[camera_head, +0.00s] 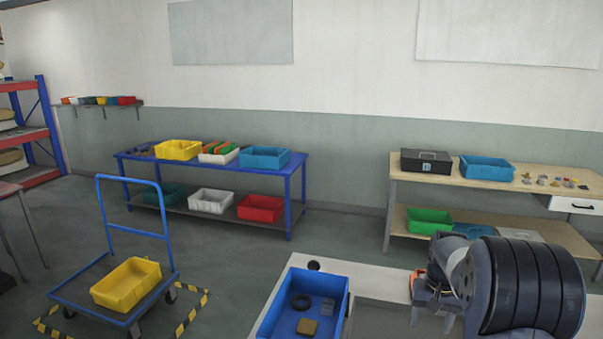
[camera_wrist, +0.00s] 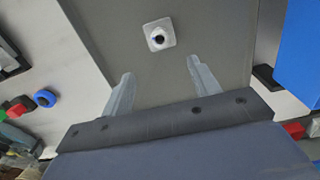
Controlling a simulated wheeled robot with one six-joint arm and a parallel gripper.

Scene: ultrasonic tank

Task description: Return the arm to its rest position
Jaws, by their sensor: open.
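My gripper shows in the wrist view (camera_wrist: 160,85), with its two grey fingers spread apart and nothing between them. In the head view my gripper (camera_head: 432,310) is at the lower right, partly hidden by my own arm, above the near pale table. Beyond the fingertips in the wrist view a small white square piece with a dark round hole (camera_wrist: 159,35) sits on a grey surface (camera_wrist: 205,25), apart from the fingers.
A blue tray (camera_head: 275,317) with a dark ring and a tan block stands on the near table (camera_head: 376,282), left of my arm. A blue trolley (camera_head: 75,297) carries a yellow bin (camera_head: 126,284). A blue bench (camera_head: 291,178) and a wooden bench (camera_head: 393,175) stand behind; floor between is clear.

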